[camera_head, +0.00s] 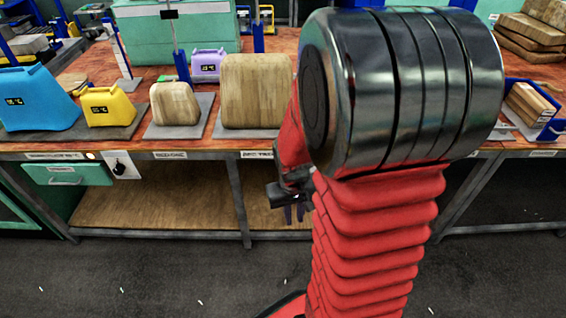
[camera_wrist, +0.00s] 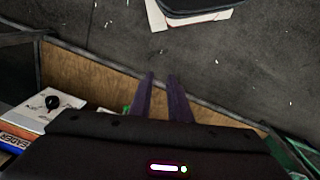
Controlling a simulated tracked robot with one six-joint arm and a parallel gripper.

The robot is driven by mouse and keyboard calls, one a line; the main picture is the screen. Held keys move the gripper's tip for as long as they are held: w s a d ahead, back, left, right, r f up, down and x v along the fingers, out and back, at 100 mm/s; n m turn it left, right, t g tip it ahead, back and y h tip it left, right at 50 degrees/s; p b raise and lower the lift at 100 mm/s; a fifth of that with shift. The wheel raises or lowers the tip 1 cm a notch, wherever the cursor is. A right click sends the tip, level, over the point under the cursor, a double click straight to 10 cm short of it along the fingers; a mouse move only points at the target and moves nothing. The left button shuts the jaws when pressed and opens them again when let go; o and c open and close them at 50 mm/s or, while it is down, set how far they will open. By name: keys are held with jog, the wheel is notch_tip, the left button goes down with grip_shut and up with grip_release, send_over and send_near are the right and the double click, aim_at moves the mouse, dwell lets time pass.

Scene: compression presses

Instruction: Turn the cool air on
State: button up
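A white panel with a black knob (camera_head: 119,168) is on the front of the workbench, below the tabletop at left, beside a green drawer. The lettering on the panel is too small to read. A white panel with a black knob (camera_wrist: 52,102) also shows at the left of the wrist view. My gripper (camera_head: 295,213) hangs in front of the bench, well to the right of the panel and partly hidden by my arm. In the wrist view its two purple fingers (camera_wrist: 161,78) are slightly apart with nothing between them. It does not touch the knob.
The green drawer (camera_head: 67,173) is left of the panel. A yellow press (camera_head: 107,106), a blue press (camera_head: 36,98) and wooden blocks (camera_head: 256,90) stand on the tabletop above. A wooden lower shelf (camera_head: 160,207) lies under the bench. The dark floor in front is mostly clear.

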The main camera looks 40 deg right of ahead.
jog(key=w+d+f+t+h, duration=0.1)
jog(key=d+f+t, duration=0.25)
jog(key=f, duration=0.75)
jog(key=w+d+f+t, duration=0.15)
jog(key=d+f, duration=0.25)
jog(key=f, duration=0.7)
jog(key=w+d+f+t+h, duration=0.1)
jog(key=d+f+t, duration=0.25)
jog(key=f, duration=0.75)
jog(key=w+d+r+t+h, duration=0.1)
jog(key=w+r+t+h, duration=0.1)
jog(key=r+t, duration=0.2)
jog(key=w+d+r+t+h, duration=0.2)
jog(key=r+t, duration=0.2)
jog(key=r, duration=0.6)
jog(key=shift+w+d+m, duration=0.25)
jog(key=shift+m, duration=0.15)
jog(key=shift+w, duration=0.1)
jog(key=x, duration=1.3)
jog(key=shift+w+d, duration=0.25)
jog(key=shift+c, duration=0.3)
